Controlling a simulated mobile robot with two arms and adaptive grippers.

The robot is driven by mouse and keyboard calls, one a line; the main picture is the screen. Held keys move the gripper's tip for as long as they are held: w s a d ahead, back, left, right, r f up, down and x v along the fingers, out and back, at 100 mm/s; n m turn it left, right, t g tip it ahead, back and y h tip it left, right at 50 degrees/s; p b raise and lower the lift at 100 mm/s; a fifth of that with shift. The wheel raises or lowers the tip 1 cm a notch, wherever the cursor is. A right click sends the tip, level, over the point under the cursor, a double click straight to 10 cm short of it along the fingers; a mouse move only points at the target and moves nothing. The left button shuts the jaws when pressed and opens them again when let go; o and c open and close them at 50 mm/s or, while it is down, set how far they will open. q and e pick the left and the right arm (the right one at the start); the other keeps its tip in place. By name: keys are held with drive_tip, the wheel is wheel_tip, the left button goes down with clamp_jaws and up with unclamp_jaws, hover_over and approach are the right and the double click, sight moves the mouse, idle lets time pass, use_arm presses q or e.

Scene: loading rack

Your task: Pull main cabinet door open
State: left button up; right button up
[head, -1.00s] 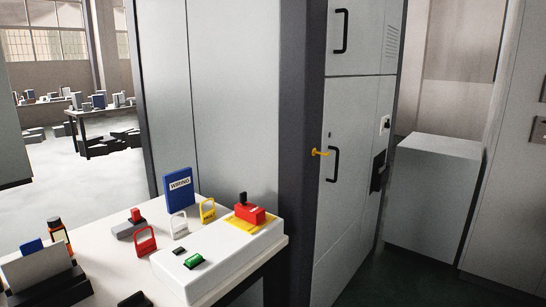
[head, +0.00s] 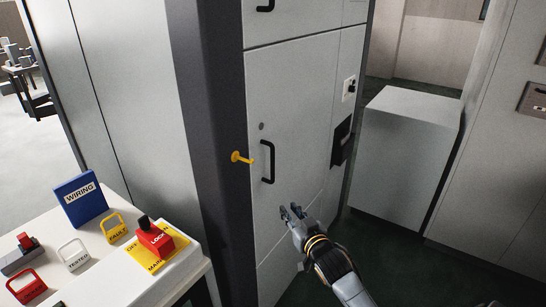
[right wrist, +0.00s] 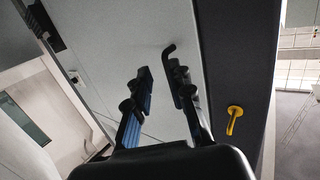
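The main cabinet door (head: 290,110) is a light grey panel and looks shut. Its black bar handle (head: 268,162) stands upright near the door's left edge. My right gripper (head: 290,212) is below and slightly right of the handle, apart from it. In the right wrist view its two fingers (right wrist: 160,85) are spread with nothing between them. The handle's bent black end (right wrist: 168,50) shows just beyond the fingertips there. My left gripper is not in view.
A yellow hook (head: 240,158) sticks out from the dark cabinet post left of the handle. A white bench at lower left holds a red lock block (head: 154,240), tags and a blue wiring binder (head: 80,199). A grey box (head: 405,150) stands right of the cabinet.

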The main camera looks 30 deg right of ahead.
drive_tip(key=t, duration=0.1)
approach(273, 166)
drive_tip(key=w+p, duration=0.1)
drive_tip(key=w, duration=0.2)
drive_tip(key=w+d+p, duration=0.1)
drive_tip(key=w, duration=0.2)
drive_tip(key=w+p, duration=0.1)
drive_tip(key=w, duration=0.2)
drive_tip(key=shift+d+f, duration=0.2)
drive_tip(key=shift+d, duration=0.1)
drive_tip(key=shift+w+d+f, duration=0.1)
drive_tip(key=shift+w+d, duration=0.1)
drive_tip(key=shift+w, duration=0.55)
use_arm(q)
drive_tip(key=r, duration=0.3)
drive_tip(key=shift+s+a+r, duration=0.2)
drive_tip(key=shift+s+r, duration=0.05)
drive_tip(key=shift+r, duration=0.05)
use_arm(e)
clamp_jaws()
